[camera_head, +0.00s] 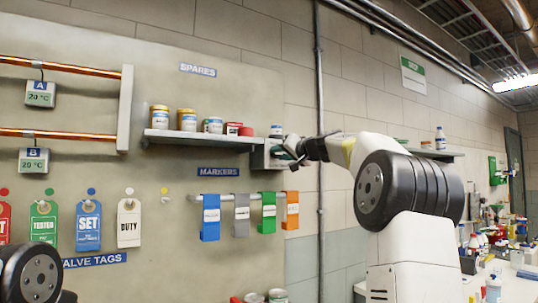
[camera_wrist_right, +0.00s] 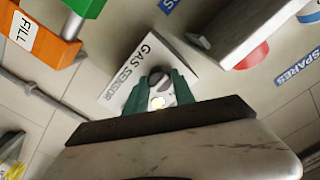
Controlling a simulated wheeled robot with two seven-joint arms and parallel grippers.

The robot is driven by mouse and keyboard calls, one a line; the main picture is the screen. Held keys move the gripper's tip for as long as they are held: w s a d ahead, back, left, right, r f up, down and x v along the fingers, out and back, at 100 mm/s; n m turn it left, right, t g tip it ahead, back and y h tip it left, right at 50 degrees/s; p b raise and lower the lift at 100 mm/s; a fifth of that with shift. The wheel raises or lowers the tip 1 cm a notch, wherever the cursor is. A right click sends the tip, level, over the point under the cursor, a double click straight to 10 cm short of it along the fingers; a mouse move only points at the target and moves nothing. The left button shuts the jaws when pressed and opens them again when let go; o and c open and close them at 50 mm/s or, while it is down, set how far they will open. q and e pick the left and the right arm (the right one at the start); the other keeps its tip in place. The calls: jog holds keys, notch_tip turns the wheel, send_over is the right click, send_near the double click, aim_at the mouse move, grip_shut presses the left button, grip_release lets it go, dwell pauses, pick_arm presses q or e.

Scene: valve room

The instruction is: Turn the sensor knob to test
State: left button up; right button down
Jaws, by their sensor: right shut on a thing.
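The gas sensor (camera_wrist_right: 135,64) is a white box labelled "GAS SENSOR" in the right wrist view. It also shows in the head view as a pale box (camera_head: 259,157) at the right end of the spares shelf. Its round knob (camera_wrist_right: 157,75) is grey and dark, partly hidden by the fingers. My right gripper (camera_wrist_right: 158,89) has its green fingers on both sides of the knob, shut on it. In the head view the right gripper (camera_head: 287,150) reaches the box from the right. Which mark the knob points at cannot be read. My left gripper is out of view.
The spares shelf (camera_head: 205,137) with several jars is left of the sensor. Coloured marker tags (camera_head: 242,207) hang on a rail below it. A vertical pipe (camera_head: 319,100) runs down the wall behind my right gripper. Valve tags (camera_head: 88,226) hang at lower left.

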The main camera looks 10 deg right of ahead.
jog(key=c, duration=1.1)
grip_release()
jog(key=shift+o, duration=0.2)
jog(key=v, duration=0.7)
jog(key=shift+s+d, duration=0.15)
jog(key=shift+s, duration=0.2)
